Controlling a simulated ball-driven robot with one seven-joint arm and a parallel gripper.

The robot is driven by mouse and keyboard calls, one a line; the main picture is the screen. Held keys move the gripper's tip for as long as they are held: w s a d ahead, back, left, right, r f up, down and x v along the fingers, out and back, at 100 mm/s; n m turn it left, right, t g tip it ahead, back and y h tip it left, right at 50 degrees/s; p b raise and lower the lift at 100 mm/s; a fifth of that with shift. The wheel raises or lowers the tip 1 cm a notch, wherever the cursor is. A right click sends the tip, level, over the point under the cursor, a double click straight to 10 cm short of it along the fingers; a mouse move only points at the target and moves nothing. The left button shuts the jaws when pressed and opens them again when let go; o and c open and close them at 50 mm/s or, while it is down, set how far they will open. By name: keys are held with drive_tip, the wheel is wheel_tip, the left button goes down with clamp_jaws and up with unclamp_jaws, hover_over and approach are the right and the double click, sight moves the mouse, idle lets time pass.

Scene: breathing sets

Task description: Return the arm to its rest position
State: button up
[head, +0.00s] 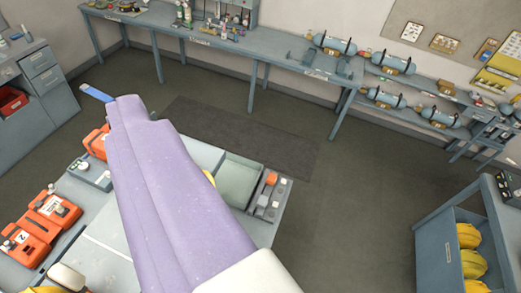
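My arm, purple with a white part at the lower right, crosses the left middle of the head view. Its far end, where my gripper (126,106) sits, points up and left over the grey workbench (106,242). A blue strip (96,93) shows beyond that end; I cannot tell whether it is a finger or a separate thing. No gap between fingers shows, so I cannot see whether the gripper is open or shut. The arm hides the middle of the workbench.
Orange sets (52,208) stand on the workbench's left, and a green-grey tray (238,182) lies at its right. A long back bench (270,48) carries blue cylinders (393,63). A cabinet (440,255) with yellow helmets stands at right. Floor between is clear, with a dark mat (240,133).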

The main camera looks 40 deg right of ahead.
drive_tip(key=shift+w, duration=0.1)
wheel_tip(320, 180, down, 48)
drive_tip(key=b, duration=4.7)
drive_tip(key=shift+r+b, duration=0.15)
drive_tip(key=shift+b, duration=0.2)
